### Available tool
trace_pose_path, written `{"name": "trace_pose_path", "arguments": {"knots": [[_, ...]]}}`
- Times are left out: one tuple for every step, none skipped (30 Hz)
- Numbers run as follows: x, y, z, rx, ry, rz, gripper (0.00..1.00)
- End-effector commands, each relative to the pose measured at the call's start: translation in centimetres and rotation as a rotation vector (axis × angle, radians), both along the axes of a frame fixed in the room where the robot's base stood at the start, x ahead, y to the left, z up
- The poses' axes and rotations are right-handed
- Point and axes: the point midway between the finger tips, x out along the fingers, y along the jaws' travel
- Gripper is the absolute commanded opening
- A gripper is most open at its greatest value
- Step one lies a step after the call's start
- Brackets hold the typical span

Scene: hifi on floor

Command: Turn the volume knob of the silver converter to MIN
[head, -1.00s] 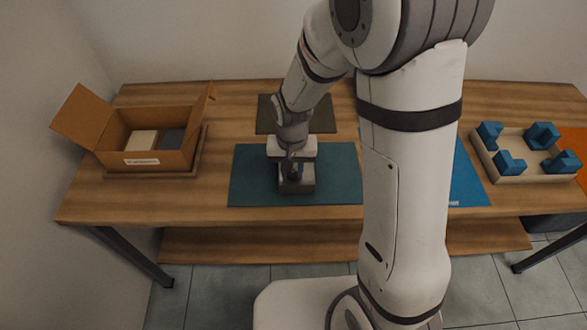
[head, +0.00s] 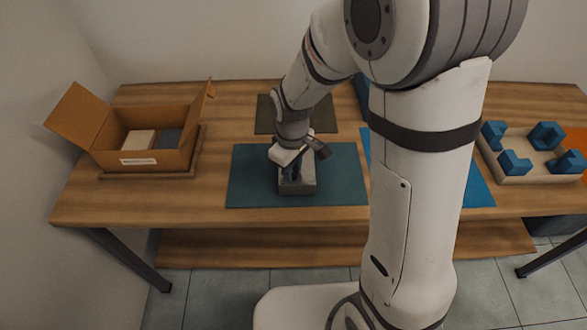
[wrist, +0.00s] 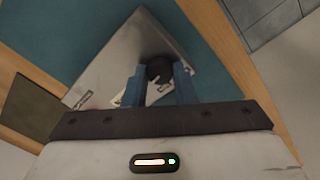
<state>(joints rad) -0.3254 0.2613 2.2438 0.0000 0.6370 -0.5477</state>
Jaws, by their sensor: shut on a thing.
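The silver converter (head: 298,187) sits on the teal mat (head: 342,185) near the front middle of the table. In the wrist view its silver top (wrist: 105,72) shows at a slant, with the dark round volume knob (wrist: 159,70) on it. My gripper (wrist: 159,82) is over the converter, with one blue finger on each side of the knob, shut on it. In the head view my gripper (head: 292,174) points down and hides the knob. The pointer and the MIN mark are too small to read.
An open cardboard box (head: 150,160) with items in it stands at the left. A tray (head: 541,172) with several blue blocks is at the right, beside an orange patch. A dark mat (head: 264,117) lies behind the teal one. A blue mat (head: 478,190) lies partly behind my arm.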

Motion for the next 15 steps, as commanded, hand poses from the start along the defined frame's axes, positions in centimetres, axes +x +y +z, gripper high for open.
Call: {"name": "trace_pose_path", "arguments": {"knots": [[0.08, 0.03, -0.03, 0.001, -0.002, 0.043, 0.02], [0.08, 0.03, -0.03, 0.000, -0.003, 0.070, 0.02], [0.08, 0.03, -0.03, 0.000, -0.003, 0.105, 0.02], [0.08, 0.03, -0.03, 0.000, -0.003, 0.130, 0.02], [0.08, 0.04, -0.02, 0.000, -0.003, 0.154, 0.02], [0.08, 0.04, -0.02, 0.000, -0.003, 0.186, 0.02], [0.09, 0.03, -0.02, 0.000, -0.003, 0.209, 0.02], [0.09, 0.03, -0.01, 0.000, -0.003, 0.232, 0.02], [0.10, 0.04, -0.01, 0.001, -0.003, 0.259, 0.02], [0.10, 0.04, 0.00, 0.001, -0.003, 0.278, 0.02], [0.10, 0.04, 0.00, 0.001, -0.003, 0.297, 0.02], [0.10, 0.04, 0.01, 0.001, -0.003, 0.320, 0.02], [0.10, 0.04, 0.02, 0.001, -0.003, 0.335, 0.02], [0.10, 0.04, 0.02, 0.001, -0.003, 0.351, 0.02], [0.10, 0.04, 0.03, 0.001, -0.003, 0.368, 0.02]]}}
